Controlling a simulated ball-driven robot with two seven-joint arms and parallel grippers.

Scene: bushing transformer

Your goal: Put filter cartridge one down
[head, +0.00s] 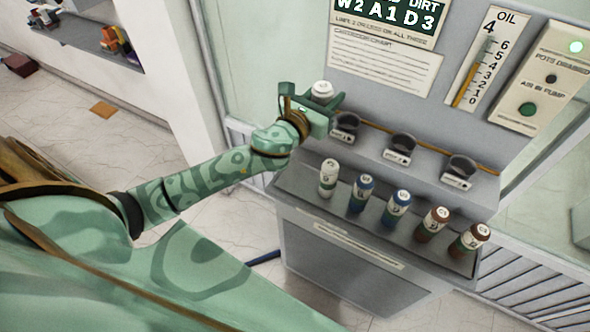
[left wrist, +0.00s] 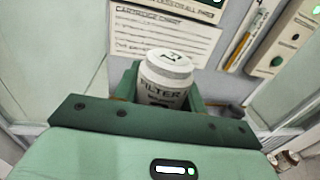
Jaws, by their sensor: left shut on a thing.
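My left gripper (head: 315,104) is shut on a white filter cartridge (head: 322,91), held upright above and slightly left of the leftmost dark round pot. In the left wrist view the white cartridge (left wrist: 165,78) sits between the jaws of the left gripper (left wrist: 163,98), with "FILTER" lettering on its side; its lower part is hidden. My right gripper is not in view.
Three dark pots stand on the upper step: left (head: 346,126), middle (head: 401,146) and right (head: 462,167). Behind them are a cartridge chart (head: 385,62), an oil gauge (head: 482,60) and a button panel (head: 543,78). A shelf with small objects (head: 88,38) is far left.

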